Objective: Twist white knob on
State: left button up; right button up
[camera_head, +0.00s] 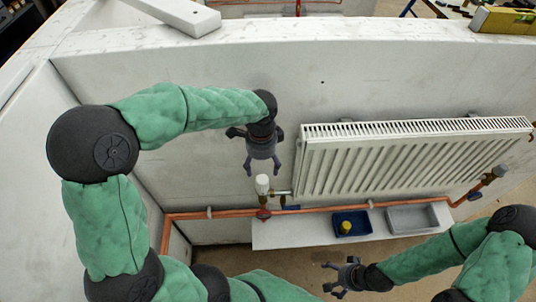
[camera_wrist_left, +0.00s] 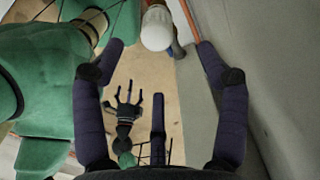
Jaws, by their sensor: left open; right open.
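The white knob (camera_head: 262,184) stands upright at the radiator valve, by the radiator's lower left corner. In the left wrist view the knob (camera_wrist_left: 156,27) shows at the top, between and beyond the two side fingers. My left gripper (camera_head: 262,164) points down just above the knob, open and apart from it. It also shows open and empty in the left wrist view (camera_wrist_left: 161,55). My right gripper (camera_head: 330,277) is open and empty, low in front of the shelf. It also shows in the left wrist view (camera_wrist_left: 127,100). I cannot tell how firmly the knob is seated.
The white radiator (camera_head: 410,160) hangs on the wall to the right. A copper pipe (camera_head: 330,209) runs below it. A white shelf (camera_head: 290,234) carries a blue tray (camera_head: 339,233) with a yellow item (camera_head: 346,227) and a grey tray (camera_head: 412,217). A side wall (camera_head: 100,90) stands left.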

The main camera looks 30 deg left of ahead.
aim_at(262, 178)
pick_arm(q)
jog(key=f+b, duration=0.1)
jog(key=f, duration=0.4)
jog(key=f+b, duration=0.2)
jog(key=f, duration=0.3)
jog(key=shift+s+f, duration=0.2)
jog(key=shift+f, duration=0.1)
jog(key=c, duration=1.3)
jog(key=shift+s+d+f, duration=0.1)
jog(key=shift+s+f, duration=0.05)
jog(key=shift+f, duration=0.05)
